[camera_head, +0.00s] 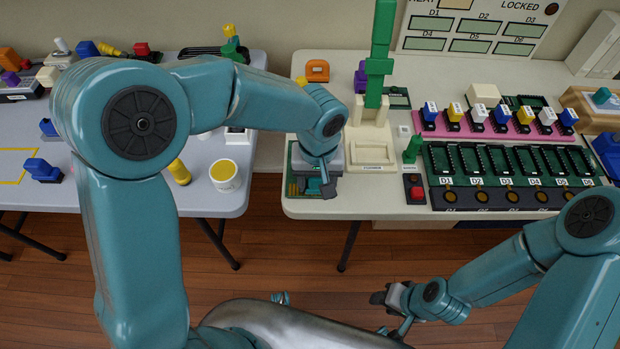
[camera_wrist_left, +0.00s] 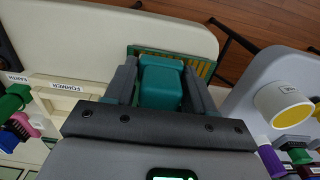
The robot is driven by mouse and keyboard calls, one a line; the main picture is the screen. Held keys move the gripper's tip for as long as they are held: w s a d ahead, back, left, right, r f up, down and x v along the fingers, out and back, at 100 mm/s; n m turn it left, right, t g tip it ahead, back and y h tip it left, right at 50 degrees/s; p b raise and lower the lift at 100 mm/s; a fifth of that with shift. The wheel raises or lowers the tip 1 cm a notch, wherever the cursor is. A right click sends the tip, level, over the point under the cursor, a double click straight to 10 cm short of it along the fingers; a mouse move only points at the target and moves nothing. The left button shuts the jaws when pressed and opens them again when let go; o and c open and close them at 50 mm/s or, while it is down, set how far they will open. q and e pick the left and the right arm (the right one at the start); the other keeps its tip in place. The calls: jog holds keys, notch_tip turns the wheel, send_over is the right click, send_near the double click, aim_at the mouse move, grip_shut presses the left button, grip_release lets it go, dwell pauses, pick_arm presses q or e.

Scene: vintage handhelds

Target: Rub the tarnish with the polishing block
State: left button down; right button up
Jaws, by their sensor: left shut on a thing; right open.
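My left gripper (camera_head: 325,182) is over the front left corner of the right-hand table. It is shut on a teal polishing block (camera_wrist_left: 160,84), seen between its fingers in the left wrist view. A green board (camera_head: 297,160) with gold contact strips lies under it; the strips (camera_wrist_left: 203,68) show beside the block in the left wrist view. I cannot tell whether the block touches them, and any tarnish is too small to make out. My right gripper (camera_head: 388,312) is open and empty, low in front of the table.
A cream former (camera_head: 371,150) with a tall green post stands right of the board. A red button box (camera_head: 414,189) and a slotted green rack (camera_head: 510,170) are further right. The left table has a white tub (camera_head: 225,176). A gap of floor separates the tables.

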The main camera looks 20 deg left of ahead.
aim_at(298, 190)
pick_arm(q)
jog(key=shift+a, duration=0.1)
jog(key=shift+s+a+b, duration=0.2)
jog(key=shift+s+a, duration=0.1)
jog(key=shift+a, duration=0.65)
jog(key=shift+s+a+b, duration=0.15)
jog(key=shift+s+a, duration=0.15)
jog(key=shift+a, duration=0.6)
jog(key=shift+w+d+r, duration=0.1)
jog(key=shift+w+d, duration=0.1)
jog(key=shift+d, duration=0.45)
jog(key=shift+w+d+f, duration=0.1)
jog(key=shift+w+d, duration=0.1)
jog(key=shift+d, duration=0.45)
jog(key=shift+w+d+r, duration=0.1)
jog(key=shift+w+d, duration=0.1)
jog(key=shift+d, duration=0.45)
jog(key=shift+a, duration=0.15)
jog(key=shift+s+a+b, duration=0.2)
jog(key=shift+s+a, duration=0.1)
jog(key=shift+a, duration=0.6)
jog(key=shift+s+a+b, duration=0.2)
jog(key=shift+s+a, duration=0.1)
jog(key=shift+a, duration=0.6)
